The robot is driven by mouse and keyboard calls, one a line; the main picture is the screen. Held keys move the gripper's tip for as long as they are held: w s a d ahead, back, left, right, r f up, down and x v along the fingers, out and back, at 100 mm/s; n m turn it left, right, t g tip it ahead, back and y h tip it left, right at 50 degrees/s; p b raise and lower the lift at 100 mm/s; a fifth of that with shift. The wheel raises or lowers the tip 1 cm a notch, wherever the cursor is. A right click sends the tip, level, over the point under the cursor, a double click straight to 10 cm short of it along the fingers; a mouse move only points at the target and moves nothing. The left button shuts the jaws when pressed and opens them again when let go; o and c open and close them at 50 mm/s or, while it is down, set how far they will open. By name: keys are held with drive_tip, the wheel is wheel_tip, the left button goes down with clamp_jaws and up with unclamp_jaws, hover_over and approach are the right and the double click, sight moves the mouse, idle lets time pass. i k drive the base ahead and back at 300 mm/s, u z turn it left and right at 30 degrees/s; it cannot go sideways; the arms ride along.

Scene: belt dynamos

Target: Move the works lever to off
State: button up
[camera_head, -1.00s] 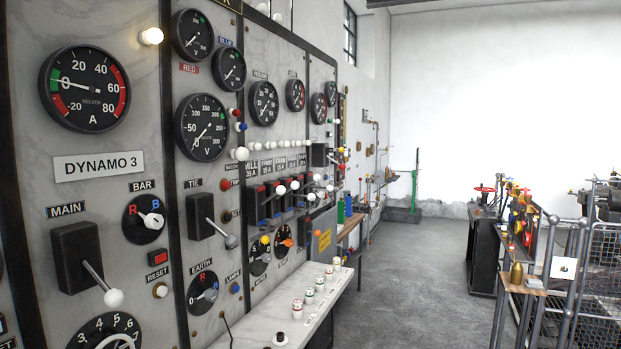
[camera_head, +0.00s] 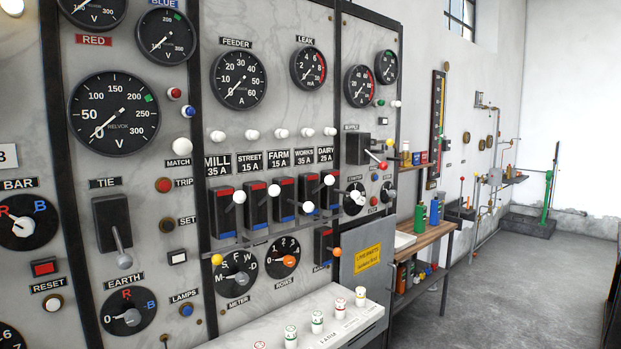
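The panel has a row of black switch boxes with red tops and blue bottoms, under the labels MILL, STREET, FARM, WORKS and DAIRY. The works switch (camera_head: 306,186) is fourth from the left. The white ball (camera_head: 330,180) to its upper right appears to be its lever's knob, tilted up. The crowded levers overlap, so this match is not certain. A lower white ball (camera_head: 308,208) appears to belong to the farm switch (camera_head: 284,205). My gripper is not in view.
A pale ledge (camera_head: 345,315) with several small capped posts juts out under the panel. A grey box with a yellow sign (camera_head: 367,257) stands to the right.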

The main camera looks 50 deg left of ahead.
sight(329, 180)
drive_tip(key=u, duration=0.65)
drive_tip(key=i, duration=1)
drive_tip(key=u, duration=1.05)
